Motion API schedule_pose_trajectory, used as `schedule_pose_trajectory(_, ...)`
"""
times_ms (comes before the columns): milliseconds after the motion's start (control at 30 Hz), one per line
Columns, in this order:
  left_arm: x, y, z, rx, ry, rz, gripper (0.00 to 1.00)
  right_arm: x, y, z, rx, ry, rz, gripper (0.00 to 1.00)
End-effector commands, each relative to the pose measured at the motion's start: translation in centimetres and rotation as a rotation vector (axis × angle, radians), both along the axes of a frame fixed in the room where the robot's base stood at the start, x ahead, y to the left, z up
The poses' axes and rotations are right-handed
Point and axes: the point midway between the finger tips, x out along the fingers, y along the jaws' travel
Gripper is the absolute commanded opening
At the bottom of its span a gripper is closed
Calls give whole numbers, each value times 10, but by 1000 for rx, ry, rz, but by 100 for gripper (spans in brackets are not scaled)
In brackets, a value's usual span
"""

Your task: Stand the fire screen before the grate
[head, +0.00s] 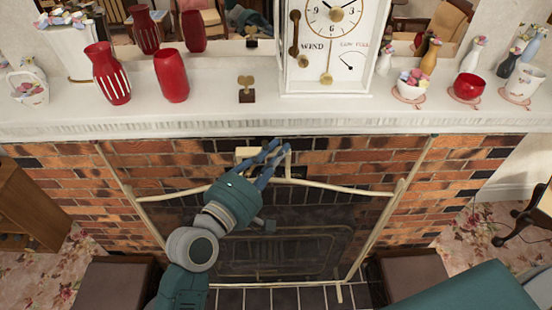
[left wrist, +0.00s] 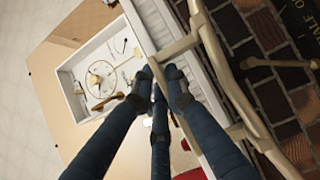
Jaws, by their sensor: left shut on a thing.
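The fire screen (head: 345,189) has a pale gold frame and see-through dark mesh. In the head view it looks upright before the brick fireplace, with the dark grate (head: 285,255) showing through the mesh. My left gripper (head: 274,155) reaches in from the left and is shut on the screen at the handle above its top bar. In the left wrist view the blue fingers (left wrist: 160,80) close at the pale frame (left wrist: 222,72). I cannot tell whether the screen's feet rest on the hearth. My right gripper is not in view.
A white mantel (head: 200,122) runs above the screen, holding red vases (head: 172,76), a white clock (head: 332,50) and several small ornaments. Brown padded stools (head: 110,283) (head: 412,275) flank the tiled hearth (head: 257,298). A wooden cabinet (head: 30,205) stands at the left.

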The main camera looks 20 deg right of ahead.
Motion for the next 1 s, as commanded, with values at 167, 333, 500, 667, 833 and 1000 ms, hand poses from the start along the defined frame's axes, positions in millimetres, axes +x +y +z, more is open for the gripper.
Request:
schedule_pose_trajectory(167,6,-2,1,-10,-14,2,0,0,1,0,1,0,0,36)
schedule_pose_trajectory(333,6,-2,-12,-10,-13,1,0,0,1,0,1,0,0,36)
schedule_pose_trajectory(500,6,-2,-26,-9,-14,2,0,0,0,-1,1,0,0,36)
schedule_pose_trajectory(667,6,-2,-41,-10,-13,1,0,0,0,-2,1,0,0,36)
schedule_pose_trajectory(833,6,-2,-56,-8,-15,0,0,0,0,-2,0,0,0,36)
schedule_pose_trajectory(1000,6,-3,-72,-10,-15,0,0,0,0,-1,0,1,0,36)
